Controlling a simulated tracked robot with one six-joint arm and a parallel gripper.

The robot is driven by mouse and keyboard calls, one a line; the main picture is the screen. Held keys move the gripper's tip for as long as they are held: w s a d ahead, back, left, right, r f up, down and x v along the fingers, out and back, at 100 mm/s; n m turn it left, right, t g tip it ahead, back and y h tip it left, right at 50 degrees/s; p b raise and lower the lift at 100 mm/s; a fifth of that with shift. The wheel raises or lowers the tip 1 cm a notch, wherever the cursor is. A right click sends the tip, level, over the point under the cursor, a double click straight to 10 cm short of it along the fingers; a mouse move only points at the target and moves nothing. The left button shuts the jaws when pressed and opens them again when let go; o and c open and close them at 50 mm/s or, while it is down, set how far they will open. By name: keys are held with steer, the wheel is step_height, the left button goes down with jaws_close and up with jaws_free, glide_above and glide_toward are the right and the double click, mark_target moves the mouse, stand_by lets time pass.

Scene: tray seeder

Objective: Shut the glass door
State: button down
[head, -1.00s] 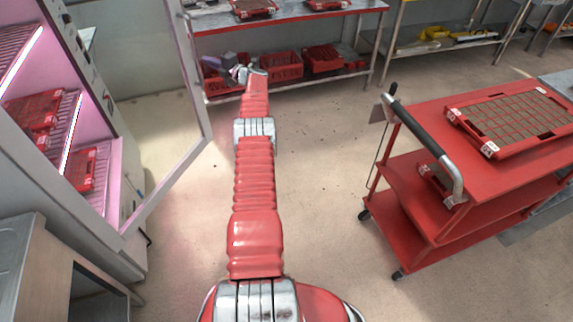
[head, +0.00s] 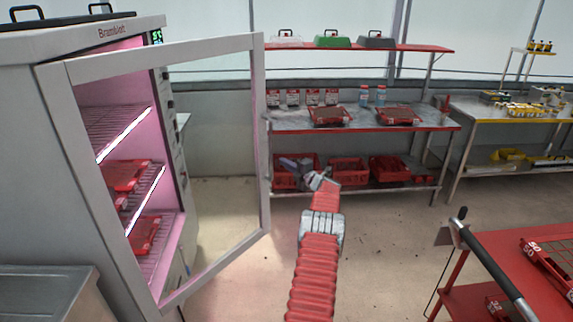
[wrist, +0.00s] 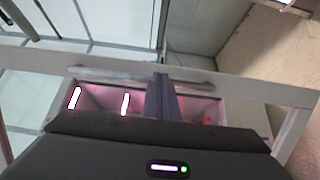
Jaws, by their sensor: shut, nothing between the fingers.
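The glass door (head: 259,140) has a pale grey frame and a clear pane. It stands wide open, swung out to the right from the near side of the pink-lit cabinet (head: 105,38). My gripper (head: 290,164) is at the end of my outstretched red arm, to the right of the door's free edge in the head view. In the wrist view my dark fingers (wrist: 163,97) are together and empty. A pale frame bar (wrist: 60,62) crosses behind them, with the pink interior beyond. I cannot tell whether the fingers touch the door.
Red trays (head: 125,176) lie on the cabinet's wire shelves. A metal bench (head: 290,119) with red bins below stands behind my gripper. A red trolley (head: 470,297) stands at the lower right. The floor between trolley and door is mostly clear.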

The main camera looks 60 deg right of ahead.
steer(key=s+d, duration=0.3)
steer(key=s, duration=0.7)
steer(key=shift+s+d, duration=0.15)
steer(key=shift+d, duration=0.1)
